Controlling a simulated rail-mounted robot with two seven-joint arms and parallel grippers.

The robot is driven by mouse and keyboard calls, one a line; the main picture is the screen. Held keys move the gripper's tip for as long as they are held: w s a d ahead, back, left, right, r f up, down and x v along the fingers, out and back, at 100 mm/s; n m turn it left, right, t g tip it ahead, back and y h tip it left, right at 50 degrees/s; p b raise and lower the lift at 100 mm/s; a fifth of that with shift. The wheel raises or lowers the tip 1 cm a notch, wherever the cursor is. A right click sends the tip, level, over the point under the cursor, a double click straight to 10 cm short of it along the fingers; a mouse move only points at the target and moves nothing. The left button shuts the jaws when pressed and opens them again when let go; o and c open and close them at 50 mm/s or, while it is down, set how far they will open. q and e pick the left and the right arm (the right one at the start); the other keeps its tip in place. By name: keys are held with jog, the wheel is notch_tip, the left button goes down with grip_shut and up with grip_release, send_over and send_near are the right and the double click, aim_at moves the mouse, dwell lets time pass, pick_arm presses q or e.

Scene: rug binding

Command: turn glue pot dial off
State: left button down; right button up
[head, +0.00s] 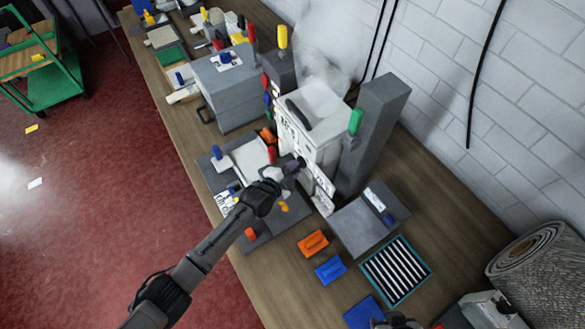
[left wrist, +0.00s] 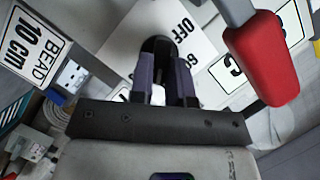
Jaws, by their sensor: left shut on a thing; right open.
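The glue pot (head: 325,103) is a pale grey box with a dark-handled lid on the bench, with steam above it. My left gripper (head: 298,163) reaches its front face. In the left wrist view, the dark round dial (left wrist: 158,44) sits on a white plate (left wrist: 197,58) marked OFF. My left gripper (left wrist: 162,80) is shut on the dial, one finger on each side. The fingers hide most of the dial, so its pointer setting cannot be read. My right gripper (head: 397,321) only just shows at the bottom edge, away from the pot, and is open.
A red handle (left wrist: 265,60) hangs close to the right of my left fingers. A tall grey post (head: 372,135) stands right of the pot. Orange (head: 313,243) and blue (head: 331,270) blocks, a slotted tray (head: 397,270) and a rolled rug (head: 540,265) lie towards the lower right.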

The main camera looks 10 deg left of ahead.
pick_arm(q)
jog(key=shift+w+a+r+n+g+b, duration=0.1)
jog(key=shift+n+g+b, duration=0.55)
jog(key=shift+n, duration=0.35)
jog(key=c, duration=1.1)
grip_release()
jog(key=v, duration=1.4)
